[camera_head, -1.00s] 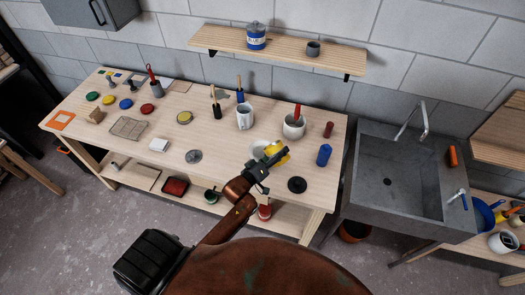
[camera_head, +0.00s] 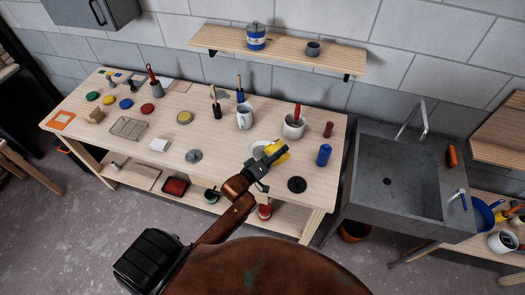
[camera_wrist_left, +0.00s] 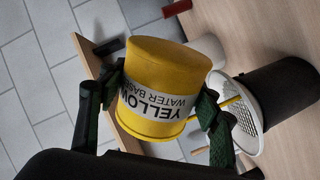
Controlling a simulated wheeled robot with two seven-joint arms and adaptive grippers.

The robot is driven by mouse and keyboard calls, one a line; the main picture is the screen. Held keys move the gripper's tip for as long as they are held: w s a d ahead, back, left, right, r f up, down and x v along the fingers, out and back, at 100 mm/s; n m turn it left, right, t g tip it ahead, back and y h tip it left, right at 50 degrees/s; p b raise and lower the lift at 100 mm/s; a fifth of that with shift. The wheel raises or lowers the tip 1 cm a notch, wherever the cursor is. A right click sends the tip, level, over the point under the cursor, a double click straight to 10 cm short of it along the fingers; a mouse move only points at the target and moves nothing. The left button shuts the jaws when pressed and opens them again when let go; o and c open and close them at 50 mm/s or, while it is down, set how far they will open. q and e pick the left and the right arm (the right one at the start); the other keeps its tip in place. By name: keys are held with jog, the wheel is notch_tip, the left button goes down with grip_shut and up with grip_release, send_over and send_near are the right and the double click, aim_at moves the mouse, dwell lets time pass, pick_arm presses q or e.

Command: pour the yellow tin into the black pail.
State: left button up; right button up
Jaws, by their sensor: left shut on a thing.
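The yellow tin (camera_head: 281,158) is in my left gripper (camera_head: 268,158), above the right part of the bench. In the left wrist view the tin (camera_wrist_left: 165,75) sits between the two fingers (camera_wrist_left: 160,103), strongly tilted, its label upside down. The black pail (camera_wrist_left: 285,90) stands just beyond it, with a white mesh strainer (camera_wrist_left: 248,143) at its mouth. A thin yellow streak (camera_wrist_left: 232,102) shows between the tin's side and the mesh, like running paint. In the head view the strainer's pale rim (camera_head: 258,147) shows behind my gripper; the pail's body is hidden. My right gripper is out of view.
A white pot (camera_head: 293,128) and a white mug (camera_head: 245,117) stand behind. A grey disc (camera_head: 194,156) lies to the left. The sink (camera_head: 390,180) is beyond the bench's right end.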

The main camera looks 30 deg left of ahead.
aim_at(271, 147)
pick_arm(q)
jog(key=shift+a+f+n+b, duration=0.1)
jog(key=shift+f+n+b, duration=0.1)
jog(key=shift+n+b, duration=0.45)
dwell(1.4)
jog(key=shift+w+a+r+n+h, duration=0.1)
jog(key=shift+a+r+n+h, duration=0.1)
jog(key=shift+r+n+h, duration=0.4)
dwell(1.4)
jog(key=shift+w+a+f+n+g+p, duration=0.2)
jog(key=shift+a+f+n+p, duration=0.15)
jog(key=shift+a+n, duration=0.15)
jog(key=shift+w+a+f+n+g+p, duration=0.1)
jog(key=shift+a+f+n+g+p, duration=0.1)
jog(key=shift+a+n+p, duration=0.2)
dwell(0.9)
jog(key=shift+w+a+r+n+h+p, duration=0.1)
jog(key=shift+a+r+n+h+p, duration=0.3)
jog(key=shift+n+p, duration=0.65)
dwell(1.1)
